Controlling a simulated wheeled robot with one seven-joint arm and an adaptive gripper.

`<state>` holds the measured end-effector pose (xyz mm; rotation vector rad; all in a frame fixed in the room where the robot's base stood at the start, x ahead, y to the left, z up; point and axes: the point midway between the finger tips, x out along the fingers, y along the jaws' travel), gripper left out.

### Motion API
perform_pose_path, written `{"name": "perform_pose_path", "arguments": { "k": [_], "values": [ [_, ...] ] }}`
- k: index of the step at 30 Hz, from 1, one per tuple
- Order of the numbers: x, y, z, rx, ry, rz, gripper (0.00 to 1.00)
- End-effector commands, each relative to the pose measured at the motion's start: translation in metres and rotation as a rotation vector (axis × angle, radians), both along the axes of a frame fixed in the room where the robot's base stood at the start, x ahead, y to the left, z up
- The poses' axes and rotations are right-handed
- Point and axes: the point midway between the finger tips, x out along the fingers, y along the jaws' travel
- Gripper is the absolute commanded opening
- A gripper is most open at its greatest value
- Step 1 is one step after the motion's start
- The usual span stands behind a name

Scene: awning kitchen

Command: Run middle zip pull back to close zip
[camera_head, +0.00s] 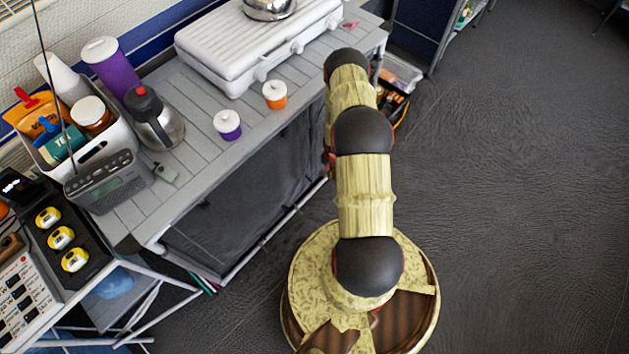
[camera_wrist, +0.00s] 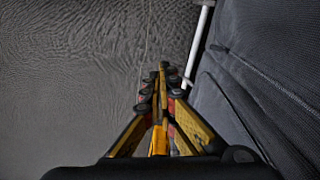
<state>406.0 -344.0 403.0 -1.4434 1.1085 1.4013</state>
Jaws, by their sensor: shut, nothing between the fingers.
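The dark grey fabric front (camera_head: 240,215) hangs under the slatted table in the head view. In the wrist view the dark fabric (camera_wrist: 285,45) fills the right side, with a seam-like line running down to the right. I cannot make out a zip pull in either view. My gripper (camera_wrist: 162,72) shows in the wrist view with its yellow and black fingers closed together and nothing between them. It is left of the fabric, over the grey floor, and looks apart from the fabric. In the head view my arm hides the gripper's end.
A white pole (camera_wrist: 200,45) stands between gripper and fabric in the wrist view. The slatted table (camera_head: 205,175) carries a white grill case (camera_head: 225,60), two lidded jars and a steel flask (camera_head: 155,120). Open dark floor (camera_head: 530,200) lies to the right.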

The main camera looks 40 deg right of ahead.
Motion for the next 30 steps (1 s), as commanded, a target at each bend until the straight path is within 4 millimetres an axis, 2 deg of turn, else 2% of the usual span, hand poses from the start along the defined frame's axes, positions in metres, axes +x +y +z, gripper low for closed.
{"name": "perform_pose_path", "arguments": {
  "k": [3, 6, 9, 14, 19, 30],
  "values": [
    [0.03, 0.02, -0.001, 0.035, -0.165, -0.011, 0.0],
    [0.058, 0.029, 0.005, 0.074, -0.274, -0.068, 0.0],
    [0.07, 0.032, 0.008, 0.099, -0.321, -0.148, 0.0],
    [0.072, 0.032, 0.002, 0.106, -0.323, -0.194, 0.0],
    [0.078, 0.033, -0.021, 0.105, -0.322, -0.192, 0.0],
    [0.1, 0.034, -0.09, 0.104, -0.322, -0.191, 0.0]
  ]
}}
